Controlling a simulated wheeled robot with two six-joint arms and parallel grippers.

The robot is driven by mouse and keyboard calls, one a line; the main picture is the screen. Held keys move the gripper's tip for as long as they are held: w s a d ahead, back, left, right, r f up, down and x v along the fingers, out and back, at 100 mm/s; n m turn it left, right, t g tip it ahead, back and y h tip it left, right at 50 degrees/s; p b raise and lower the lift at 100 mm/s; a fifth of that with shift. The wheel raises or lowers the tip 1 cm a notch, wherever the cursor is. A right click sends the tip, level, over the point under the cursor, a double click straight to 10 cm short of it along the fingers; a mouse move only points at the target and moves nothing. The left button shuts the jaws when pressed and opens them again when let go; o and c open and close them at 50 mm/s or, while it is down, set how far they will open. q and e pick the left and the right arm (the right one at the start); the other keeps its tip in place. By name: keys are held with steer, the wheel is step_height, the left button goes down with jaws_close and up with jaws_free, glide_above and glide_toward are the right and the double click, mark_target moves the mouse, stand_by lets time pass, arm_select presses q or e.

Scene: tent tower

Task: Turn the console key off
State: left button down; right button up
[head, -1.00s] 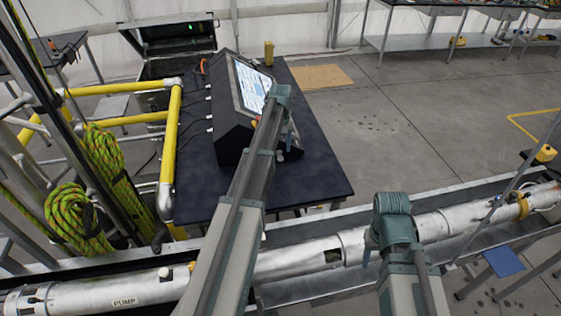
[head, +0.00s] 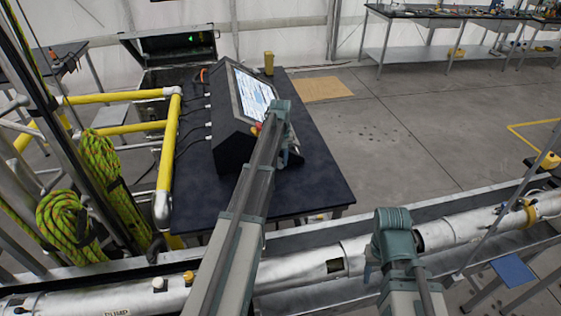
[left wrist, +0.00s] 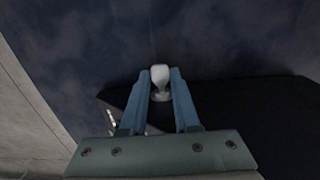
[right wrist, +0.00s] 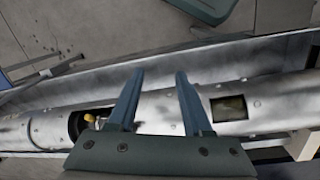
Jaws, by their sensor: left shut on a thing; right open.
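The console (head: 232,142) is a dark sloped box with a lit screen (head: 254,92), on a dark-topped table. My left gripper (head: 294,154) is at the console's right front side. In the left wrist view its fingers are shut on a pale rounded knob, which looks like the console key (left wrist: 160,76). The key's marking and turn position cannot be read. In the head view my left arm covers part of the console front. My right gripper (right wrist: 155,78) is open and empty above the silver pipe (right wrist: 258,104); its wrist also shows in the head view.
The table (head: 320,188) has bare room right of the console. Yellow rails (head: 168,145) and green rope coils (head: 66,225) stand at left. The long pipe (head: 295,270) lies in a trough across the front. A yellow block (head: 268,62) stands behind the console.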

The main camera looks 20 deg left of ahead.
arm_select(q)
steer(key=shift+s+a+f+t+h, duration=0.1)
steer(key=shift+s+a+t+h, duration=0.15)
steer(key=shift+t+h, duration=0.3)
steer(key=shift+t+h+b, duration=0.25)
steer(key=shift+h+b, duration=0.15)
steer(key=shift+h, duration=0.15)
steer(key=c, duration=0.6)
jaws_free()
steer(key=shift+c, duration=0.2)
steer(key=shift+r, duration=0.2)
